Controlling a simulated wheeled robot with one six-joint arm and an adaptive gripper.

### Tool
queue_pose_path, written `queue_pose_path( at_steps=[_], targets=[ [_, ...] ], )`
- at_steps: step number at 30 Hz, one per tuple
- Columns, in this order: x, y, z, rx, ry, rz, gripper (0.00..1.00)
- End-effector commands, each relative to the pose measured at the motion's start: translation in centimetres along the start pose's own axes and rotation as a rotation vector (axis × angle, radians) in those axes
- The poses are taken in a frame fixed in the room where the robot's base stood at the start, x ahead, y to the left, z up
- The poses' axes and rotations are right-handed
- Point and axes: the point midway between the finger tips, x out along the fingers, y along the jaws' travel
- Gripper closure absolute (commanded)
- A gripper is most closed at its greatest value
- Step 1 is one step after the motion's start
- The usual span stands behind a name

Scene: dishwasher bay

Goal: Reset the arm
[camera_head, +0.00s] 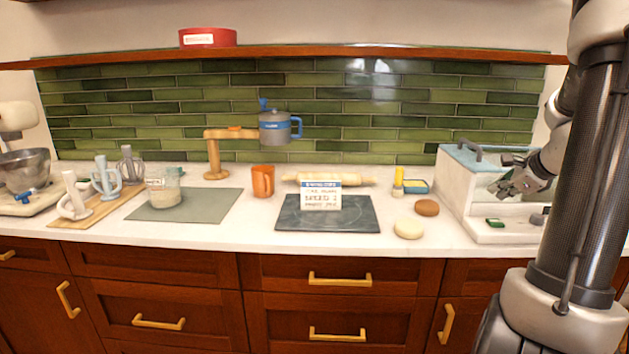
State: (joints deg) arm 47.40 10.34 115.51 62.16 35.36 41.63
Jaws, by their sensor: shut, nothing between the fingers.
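My gripper (512,187) is at the right of the view, at the end of my arm, which comes in from the right edge. It is shut and holds nothing. It hangs in front of the open side of a white box-like unit (452,196) with a blue-grey top and a dark handle. I cannot tell whether it touches the unit. My own arm column hides part of the counter's right end.
A white tray (490,238) with a green item lies below my gripper. The counter holds a dark slate board (345,222) with a sign (320,196), an orange cup (263,181), a grey-green mat (215,208) and a grey mug (273,128) on a wooden stand. Drawers are below.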

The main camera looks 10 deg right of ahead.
Motion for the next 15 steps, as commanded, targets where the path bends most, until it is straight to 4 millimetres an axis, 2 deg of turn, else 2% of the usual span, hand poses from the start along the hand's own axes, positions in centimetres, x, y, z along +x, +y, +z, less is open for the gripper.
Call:
queue_pose_path(
  at_steps=[3, 6, 8, 12, 15],
  targets=[
    [-0.1, 1.1, -0.1, -0.133, -0.010, 0.044, 1.00],
    [-0.8, 4.9, -1.4, -0.328, -0.011, 0.167, 1.00],
    [-2.2, 7.3, -1.7, -0.474, -0.019, 0.244, 1.00],
    [-6.4, 12.9, 0.2, -0.876, -0.072, 0.420, 1.00],
    [-9.4, 16.2, 1.7, -1.153, -0.114, 0.523, 1.00]
  ],
)
